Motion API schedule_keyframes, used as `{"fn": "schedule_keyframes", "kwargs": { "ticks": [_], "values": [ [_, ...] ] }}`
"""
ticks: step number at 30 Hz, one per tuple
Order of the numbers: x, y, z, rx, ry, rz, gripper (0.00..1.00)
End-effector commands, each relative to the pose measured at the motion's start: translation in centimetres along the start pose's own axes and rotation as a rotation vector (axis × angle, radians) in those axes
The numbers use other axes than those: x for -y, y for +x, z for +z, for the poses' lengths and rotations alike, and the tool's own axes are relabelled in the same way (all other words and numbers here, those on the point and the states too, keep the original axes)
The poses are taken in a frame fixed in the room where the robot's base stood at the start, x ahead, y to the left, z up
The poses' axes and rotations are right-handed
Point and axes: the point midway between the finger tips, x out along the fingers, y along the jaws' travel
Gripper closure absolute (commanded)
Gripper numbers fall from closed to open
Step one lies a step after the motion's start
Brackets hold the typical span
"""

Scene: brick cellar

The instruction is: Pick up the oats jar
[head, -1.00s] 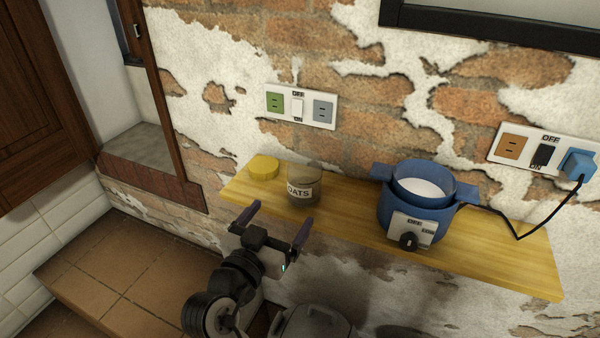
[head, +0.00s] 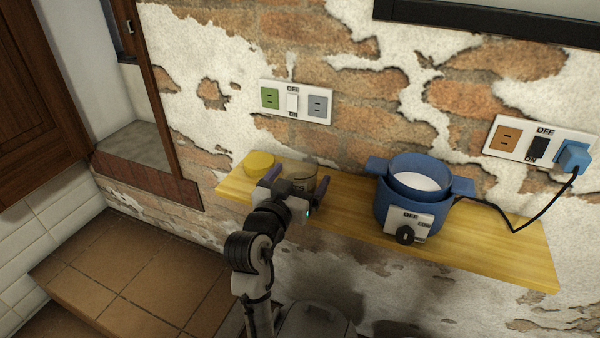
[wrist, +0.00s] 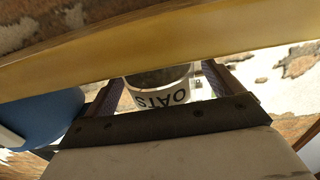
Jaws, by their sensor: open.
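The oats jar (head: 304,170) is a small clear jar with a white label, standing on the wooden shelf (head: 480,245) against the brick wall. In the head view my gripper hides its lower part and label. My gripper (head: 295,190) is open, with its two fingers reaching over the shelf at the jar. In the wrist view the jar (wrist: 160,88) appears upside down between the two open fingers, its OATS label facing me. I cannot tell whether either finger touches the glass.
A blue cooker (head: 412,205) with a dial stands to the right, corded to a blue plug (head: 574,157). A green and grey outlet with a switch (head: 293,102) is above the jar.

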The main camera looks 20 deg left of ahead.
Motion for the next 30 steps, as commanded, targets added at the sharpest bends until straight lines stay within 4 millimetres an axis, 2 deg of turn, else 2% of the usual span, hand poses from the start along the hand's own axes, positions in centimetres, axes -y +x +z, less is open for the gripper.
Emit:
{"fn": "schedule_keyframes", "kwargs": {
  "ticks": [4,12,23,30],
  "values": [
    [0.1,1.7,-0.2,0.0,0.0,0.0,0.08],
    [0.0,2.0,0.0,-0.001,0.001,-0.001,0.08],
    [0.0,2.0,0.0,0.0,0.0,-0.001,0.55],
    [0.0,2.0,0.0,-0.001,0.001,-0.001,0.57]
  ]
}}
